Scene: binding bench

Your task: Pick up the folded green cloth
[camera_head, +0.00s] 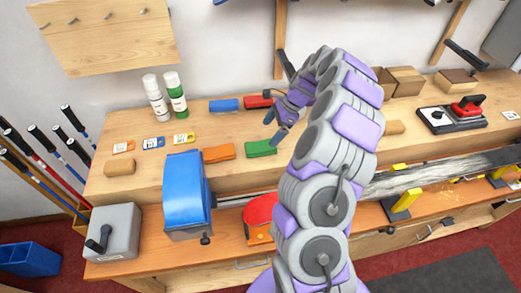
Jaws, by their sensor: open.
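The folded green cloth (260,148) lies flat on the raised wooden shelf of the bench, just left of my arm. A folded orange cloth (219,153) lies to its left, apart from it. My gripper (274,127) is open, with nothing seen between its fingers. Its fingers point down and sit close to the green cloth's upper right side in the picture. I cannot tell how high they are above it. My arm rises on the right and hides the shelf behind it.
A blue block (224,105) and a red block (257,102) lie behind the cloths. Two bottles (176,92) stand at the back left. A blue machine (184,205) and a red round-topped object (262,215) stand in front. Bare shelf surrounds the cloths.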

